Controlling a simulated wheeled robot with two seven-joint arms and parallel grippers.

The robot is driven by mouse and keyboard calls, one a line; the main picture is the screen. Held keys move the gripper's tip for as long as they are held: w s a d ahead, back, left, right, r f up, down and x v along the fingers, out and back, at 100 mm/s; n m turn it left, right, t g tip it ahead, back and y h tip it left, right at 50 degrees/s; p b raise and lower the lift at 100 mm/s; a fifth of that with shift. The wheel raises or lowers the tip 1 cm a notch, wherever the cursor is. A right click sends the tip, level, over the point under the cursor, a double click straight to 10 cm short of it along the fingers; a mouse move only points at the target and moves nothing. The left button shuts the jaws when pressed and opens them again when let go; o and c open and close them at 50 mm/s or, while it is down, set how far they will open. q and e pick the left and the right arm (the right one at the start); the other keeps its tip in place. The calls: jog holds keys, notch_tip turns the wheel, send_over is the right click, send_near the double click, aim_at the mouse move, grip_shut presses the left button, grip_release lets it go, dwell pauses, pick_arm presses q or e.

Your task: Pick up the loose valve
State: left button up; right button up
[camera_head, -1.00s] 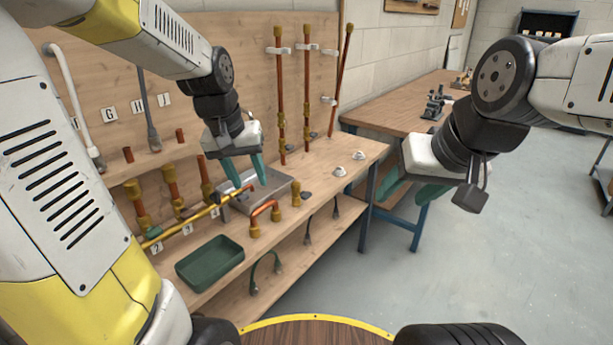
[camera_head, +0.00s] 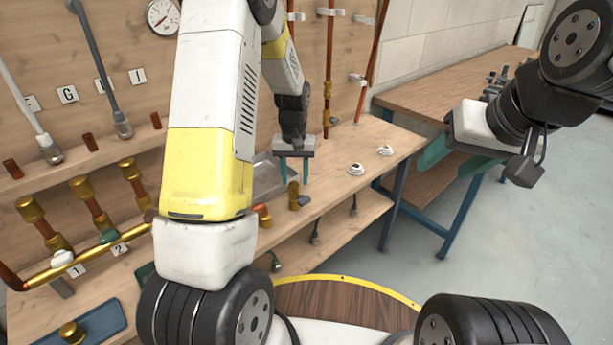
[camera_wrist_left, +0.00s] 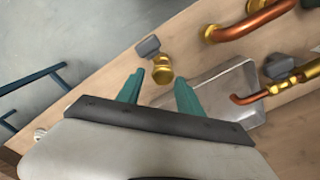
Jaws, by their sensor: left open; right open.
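The loose valve (camera_head: 294,193), brass with a grey handle, stands on the wooden bench near its front edge. In the left wrist view the valve (camera_wrist_left: 162,72) shows just beyond the teal fingertips, roughly between them, its handle toward the upper left. My left gripper (camera_head: 294,174) is open and points down over the valve; it holds nothing. The left wrist view also shows my left gripper (camera_wrist_left: 160,84) with its fingers apart. Contact with the valve cannot be told. My right gripper (camera_head: 455,160) is open and empty, out to the right past the bench.
A metal tray (camera_wrist_left: 222,82) lies beside the valve. A copper elbow pipe (camera_wrist_left: 255,20) is close by. Two white fittings (camera_head: 356,169) sit to the right on the bench. A blue tray (camera_head: 98,322) is at lower left. Upright copper pipes (camera_head: 330,60) stand behind.

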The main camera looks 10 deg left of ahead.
aim_at(294, 192)
pick_arm(q)
notch_tip(294, 192, down, 6)
jog(key=shift+a+f, duration=0.1)
jog(key=shift+a, duration=0.05)
grip_shut()
